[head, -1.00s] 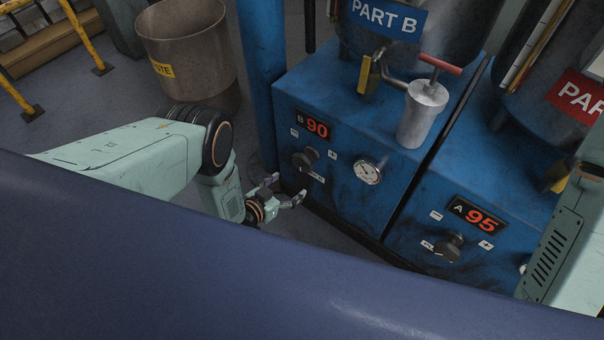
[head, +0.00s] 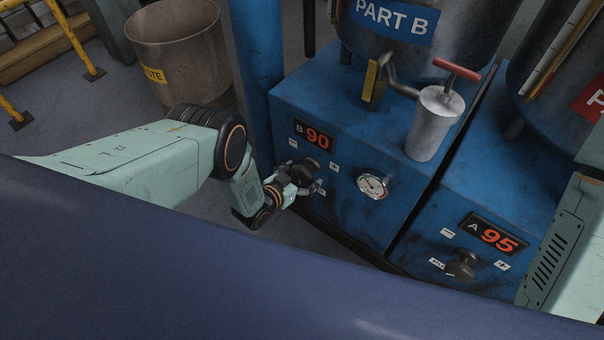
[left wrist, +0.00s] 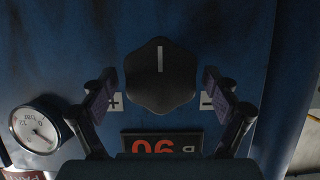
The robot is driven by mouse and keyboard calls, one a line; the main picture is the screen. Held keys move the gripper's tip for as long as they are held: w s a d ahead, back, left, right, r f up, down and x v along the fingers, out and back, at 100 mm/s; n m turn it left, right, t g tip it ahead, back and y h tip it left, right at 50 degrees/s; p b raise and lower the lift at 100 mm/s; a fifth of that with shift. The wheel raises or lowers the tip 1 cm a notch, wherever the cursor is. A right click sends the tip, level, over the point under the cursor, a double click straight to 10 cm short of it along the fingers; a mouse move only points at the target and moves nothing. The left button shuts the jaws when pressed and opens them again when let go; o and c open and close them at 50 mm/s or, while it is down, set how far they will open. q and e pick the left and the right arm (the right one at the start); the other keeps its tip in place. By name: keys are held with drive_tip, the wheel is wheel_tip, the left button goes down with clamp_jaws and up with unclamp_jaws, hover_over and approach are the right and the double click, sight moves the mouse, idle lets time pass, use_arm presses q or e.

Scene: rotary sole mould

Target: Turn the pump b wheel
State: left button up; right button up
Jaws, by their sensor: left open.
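The pump B wheel is a dark knob (head: 308,168) on the front of the blue cabinet, below the red 90 display (head: 314,137) marked B. In the left wrist view the knob (left wrist: 160,90) is six-lobed with a pale line pointing up in the picture. My left gripper (head: 303,184) is open in front of it and partly hides it. In the left wrist view its fingers (left wrist: 160,76) stand to either side of the knob, with gaps on both sides. How deep the fingertips reach is hard to tell. My right gripper is out of view.
A pressure gauge (head: 373,185) sits right of the knob. Plus (left wrist: 114,102) and minus (left wrist: 207,101) labels flank the knob. The A unit (head: 530,190) has its own knob (head: 460,263) and a 95 display. A waste bin (head: 178,60) stands left of a blue post (head: 258,70).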

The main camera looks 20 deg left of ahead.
use_arm(q)
drive_tip(key=shift+r, duration=0.1)
drive_tip(key=shift+c, duration=0.2)
drive_tip(key=shift+c, duration=0.7)
drive_tip(key=c, duration=0.9)
drive_tip(key=shift+c, duration=0.2)
